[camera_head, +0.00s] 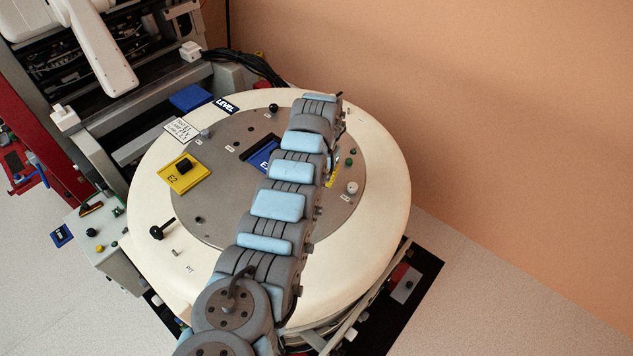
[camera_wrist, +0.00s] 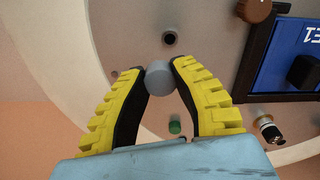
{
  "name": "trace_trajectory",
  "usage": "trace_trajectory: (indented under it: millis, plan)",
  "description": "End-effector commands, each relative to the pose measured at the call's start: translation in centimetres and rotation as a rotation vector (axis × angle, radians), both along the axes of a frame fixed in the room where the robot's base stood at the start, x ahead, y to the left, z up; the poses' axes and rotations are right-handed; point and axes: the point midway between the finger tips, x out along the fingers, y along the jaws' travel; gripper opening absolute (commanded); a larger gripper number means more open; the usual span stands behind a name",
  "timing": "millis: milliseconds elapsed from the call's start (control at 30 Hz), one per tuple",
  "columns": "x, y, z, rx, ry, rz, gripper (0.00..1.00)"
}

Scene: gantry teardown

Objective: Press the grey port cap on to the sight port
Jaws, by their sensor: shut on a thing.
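The grey port cap (camera_wrist: 159,78) is a short grey cylinder in the wrist view. My gripper (camera_wrist: 160,72) has yellow ribbed fingers with dark inner pads, and their tips are shut on the cap from both sides. A dark round hole with a rim (camera_wrist: 170,38) shows in the plate just above the cap, apart from it in the picture; I cannot tell whether it is the sight port. The gap between the cap and the plate cannot be judged. In the head view my arm hides the gripper and the cap.
A blue E1 panel (camera_wrist: 303,62) with a dark frame and a brown knob (camera_wrist: 254,10) lie right of my gripper. A green plug (camera_wrist: 175,127) is below the cap. The round cream table (camera_head: 160,140) also bears a yellow E2 panel (camera_head: 195,172) and a black-knobbed lever (camera_head: 157,232).

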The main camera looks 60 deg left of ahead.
Motion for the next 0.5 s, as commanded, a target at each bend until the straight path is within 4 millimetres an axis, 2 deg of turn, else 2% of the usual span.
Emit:
trace_trajectory:
  millis: [133, 500]
  plan:
    - [-1.35, 0.86, -0.68, 0.001, -0.001, 0.014, 0.00]
    - [-1.50, 0.95, -0.68, 0.001, -0.001, 0.015, 0.00]
